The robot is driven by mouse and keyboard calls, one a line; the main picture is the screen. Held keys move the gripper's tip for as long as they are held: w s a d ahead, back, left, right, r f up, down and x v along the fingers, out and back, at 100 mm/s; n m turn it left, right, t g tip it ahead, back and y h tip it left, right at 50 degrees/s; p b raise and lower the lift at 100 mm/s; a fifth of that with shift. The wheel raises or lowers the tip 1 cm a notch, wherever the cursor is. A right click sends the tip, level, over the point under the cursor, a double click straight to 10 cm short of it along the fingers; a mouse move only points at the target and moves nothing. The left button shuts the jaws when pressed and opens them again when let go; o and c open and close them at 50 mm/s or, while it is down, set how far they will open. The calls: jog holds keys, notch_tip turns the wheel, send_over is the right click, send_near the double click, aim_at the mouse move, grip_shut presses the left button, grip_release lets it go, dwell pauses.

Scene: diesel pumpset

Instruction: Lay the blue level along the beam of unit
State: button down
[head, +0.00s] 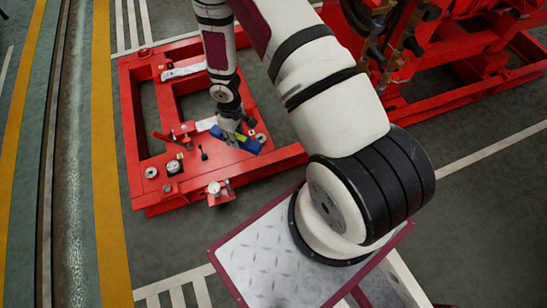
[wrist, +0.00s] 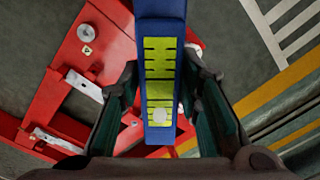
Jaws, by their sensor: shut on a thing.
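The blue level (head: 238,140) has a yellow-green face with slots and a round pale spot. It fills the middle of the wrist view (wrist: 160,125) between the two fingers. My gripper (head: 229,128) is shut on it, with a finger on each side (wrist: 160,85). In the head view the level is over the front part of the red frame of the unit (head: 218,170), slanting down to the right. I cannot tell whether it touches the frame. Part of the level is hidden by my gripper.
A pale metal piece (head: 183,71) lies on the frame's far beam. Red machinery (head: 460,70) stands at right. Yellow-lined floor (head: 108,200) is clear at left.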

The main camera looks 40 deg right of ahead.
notch_tip(320, 180, down, 15)
jog(key=w+d+n+b, duration=0.2)
jog(key=n+b, duration=0.2)
jog(key=b, duration=0.3)
jog(key=n+b, duration=0.5)
jog(key=b, duration=0.7)
send_over(278, 155)
notch_tip(278, 155, down, 17)
jog(key=shift+d+f, duration=0.1)
jog(key=shift+f, duration=0.05)
jog(key=shift+f+b, duration=0.95)
jog(key=shift+f, duration=0.8)
jog(key=shift+f, duration=0.2)
jog(key=c, duration=1.4)
grip_release()
jog(key=shift+o, duration=1.1)
jog(key=shift+r, duration=0.15)
